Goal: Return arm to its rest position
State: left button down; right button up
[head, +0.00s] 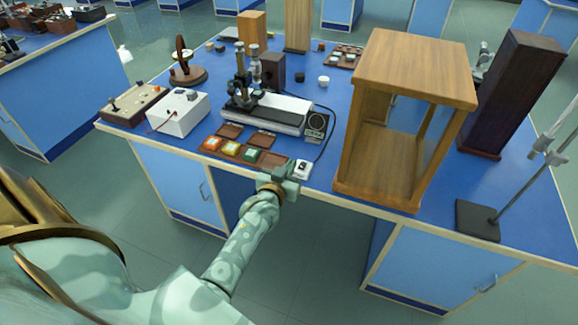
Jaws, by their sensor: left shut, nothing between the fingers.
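My left arm comes in from the lower left, pale green with darker patches. My left gripper (291,171) is at the front edge of the blue bench top (315,205), shut and empty. It is close to a small white device (303,169) with a dark mark, which sits just right of the fingers; I cannot tell whether they touch. My right gripper is not in view.
Small brown trays with coloured squares (231,148) lie just behind and left of the gripper. A microscope-like instrument (265,110) stands behind. A wooden frame (415,70) and a retort stand (478,220) are to the right. Open floor (310,270) lies in front.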

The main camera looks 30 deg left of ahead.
pick_arm(q)
jog(key=shift+f, duration=0.1)
dwell(0.3)
jog(key=s+d+f+m+g+h, duration=0.1)
jog(key=s+d+f+g, duration=0.2)
jog(key=s+f, duration=0.45)
jog(key=s+d+f+m+g+h, duration=0.1)
jog(key=s+d+f+g, duration=0.2)
jog(key=f, duration=0.7)
jog(key=s+d+f+m+g+h, duration=0.1)
jog(key=s+d+f+g, duration=0.15)
jog(key=s+f, duration=0.55)
jog(key=s+f+m+g, duration=0.1)
jog(key=s+f+g, duration=0.1)
jog(key=s, duration=0.8)
jog(key=s+f+m+g, duration=0.1)
jog(key=s+f, duration=0.4)
jog(key=s, duration=0.6)
jog(key=s+f+m+g, duration=0.1)
jog(key=s+f+g, duration=0.2)
jog(key=s, duration=0.8)
jog(key=shift+f+h, duration=0.3)
jog(key=shift+f, duration=0.45)
jog(key=shift+a+g, duration=0.1)
jog(key=shift+g, duration=0.15)
